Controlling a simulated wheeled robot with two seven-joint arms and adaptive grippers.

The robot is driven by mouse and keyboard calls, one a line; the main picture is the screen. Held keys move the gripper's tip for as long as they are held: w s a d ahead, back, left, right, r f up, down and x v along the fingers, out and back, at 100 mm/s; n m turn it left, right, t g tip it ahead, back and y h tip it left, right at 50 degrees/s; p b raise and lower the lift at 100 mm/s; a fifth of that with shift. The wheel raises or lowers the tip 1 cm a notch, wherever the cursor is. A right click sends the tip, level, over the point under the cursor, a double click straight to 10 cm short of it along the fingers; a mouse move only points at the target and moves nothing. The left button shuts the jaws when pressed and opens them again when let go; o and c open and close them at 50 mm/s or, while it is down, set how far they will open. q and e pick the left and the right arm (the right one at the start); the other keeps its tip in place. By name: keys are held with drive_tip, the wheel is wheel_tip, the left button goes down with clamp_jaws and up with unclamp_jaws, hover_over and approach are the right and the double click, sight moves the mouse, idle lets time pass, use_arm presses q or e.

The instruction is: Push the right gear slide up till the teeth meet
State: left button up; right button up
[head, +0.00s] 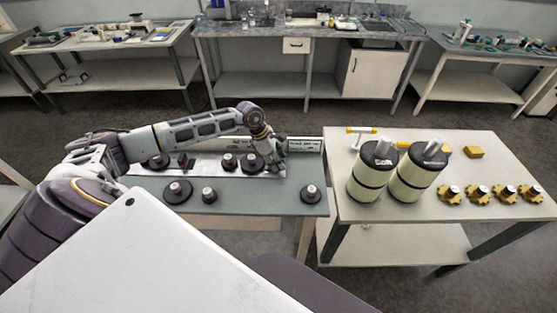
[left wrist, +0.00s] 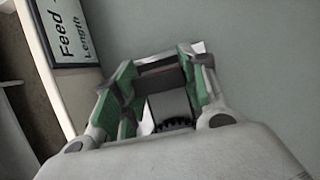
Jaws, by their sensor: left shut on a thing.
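My left gripper (head: 278,158) is low over the right end of a pale plate (head: 215,167) on the grey-green bench, beside a round dark part with a light knob (head: 252,163). In the left wrist view, the gripper (left wrist: 165,85) has its green-padded fingers on both sides of a grey block (left wrist: 172,103), gripping it. A dark toothed gear edge (left wrist: 174,125) shows at the near end of this block, which looks like the gear slide. Whether its teeth touch another gear is hidden. My right gripper is not in view.
More dark knobbed discs stand on the bench, including one (head: 311,194) at its right end. A label plate reading "Feed Length" (left wrist: 68,32) is close by.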

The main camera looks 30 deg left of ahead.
use_arm(q)
drive_tip(key=shift+s+a, duration=0.45)
drive_tip(key=shift+a, duration=0.25)
idle(0.3)
drive_tip(key=o, duration=1.2)
drive_tip(key=shift+r, duration=0.1)
drive_tip(key=shift+v, duration=5.9)
drive_tip(key=shift+d, duration=0.1)
